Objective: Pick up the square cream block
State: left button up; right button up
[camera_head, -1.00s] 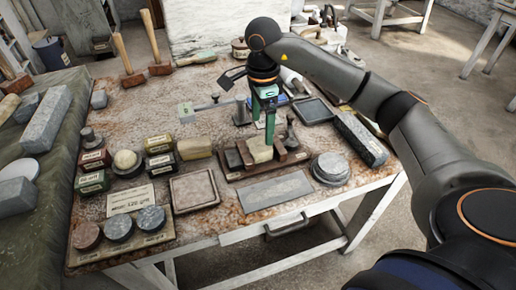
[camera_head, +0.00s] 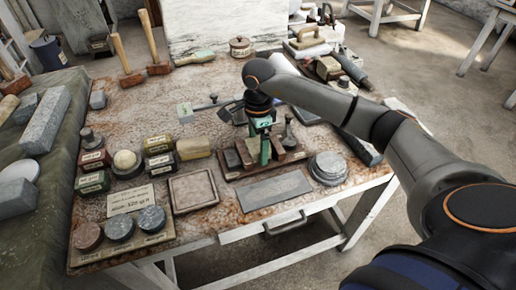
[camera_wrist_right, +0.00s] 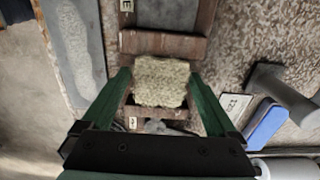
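The square cream block (camera_wrist_right: 162,82) shows clearly in the right wrist view, sitting in a wooden rack. In the head view my right gripper hides most of it. My right gripper (camera_head: 265,152) is lowered over the rack (camera_head: 232,175). Its green fingers (camera_wrist_right: 160,78) stand at the left and right sides of the block, with what looks like a narrow gap on each side, so it is open around the block. The block appears to rest in the rack. My left gripper is not in view.
A dark block (camera_head: 232,158) and a brown block (camera_head: 289,142) stand close beside the fingers in the rack. A dark bell-shaped weight (camera_head: 289,132) is just behind. A grey slate (camera_head: 274,190) lies in front.

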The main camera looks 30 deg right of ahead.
grip_shut()
dwell(0.6)
